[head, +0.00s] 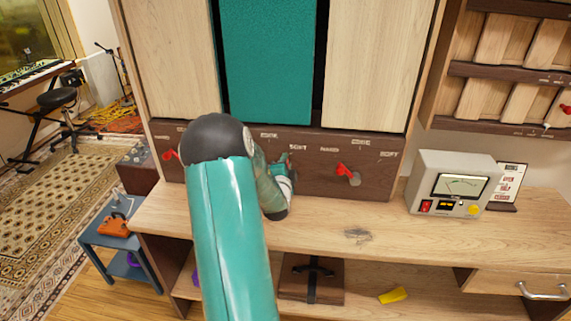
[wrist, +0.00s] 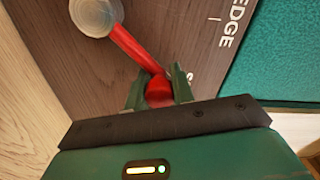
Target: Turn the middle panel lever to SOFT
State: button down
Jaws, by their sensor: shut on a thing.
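The middle panel lever (wrist: 134,46) is red, with a pale round pivot at upper left in the wrist view. My gripper (wrist: 160,88) is shut on its knob end. The knob lies close to a partly hidden label starting with S; the EDGE label (wrist: 229,22) is farther up. In the head view, my arm hides most of this lever, and my gripper (head: 287,162) is at the dark board below the SOFT label (head: 298,147). The middle panel (head: 268,62) shows a teal face, with dark gaps at its sides.
A left red lever (head: 171,155) and a right red lever (head: 347,173) sit on the same board. Pale wood panels flank the teal one. A meter box (head: 453,185) stands on the wooden counter (head: 340,215) at right.

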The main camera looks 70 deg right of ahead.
jog(key=shift+w+f, duration=0.15)
jog(key=shift+w, duration=0.1)
jog(key=c, duration=1.2)
grip_release()
jog(key=shift+s, duration=0.15)
jog(key=shift+a, duration=0.1)
jog(key=a, duration=0.4)
jog(key=s+a, duration=0.1)
jog(key=a, duration=0.4)
jog(key=s+a, duration=0.1)
jog(key=a, duration=0.3)
jog(key=shift+s+a, duration=0.1)
jog(key=shift+a, duration=0.15)
